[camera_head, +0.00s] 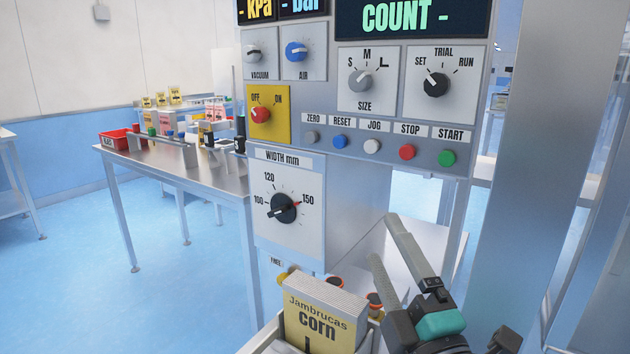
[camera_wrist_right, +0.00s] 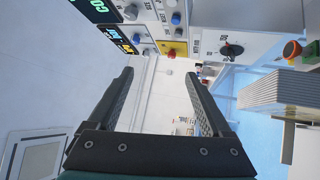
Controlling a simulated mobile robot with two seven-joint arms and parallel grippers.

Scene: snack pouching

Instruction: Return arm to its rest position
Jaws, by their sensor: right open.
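My right gripper (camera_head: 384,240) is in front of the machine's lower panel, to the right of the width dial (camera_head: 283,208). Its two fingers are apart with nothing between them, as the right wrist view also shows (camera_wrist_right: 158,76). A stack of yellow "Jambrucas corn" pouches (camera_head: 318,318) stands upright in a holder at the bottom, below and left of the gripper. The stack's edges also show at the right of the right wrist view (camera_wrist_right: 280,90). My left gripper is not in view.
The control panel (camera_head: 385,135) with knobs and coloured buttons stands close in front. A metal post (camera_head: 510,150) rises on the right. A side table (camera_head: 215,178) at the back left carries a red bin (camera_head: 115,139) and boxes. The blue floor at left is open.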

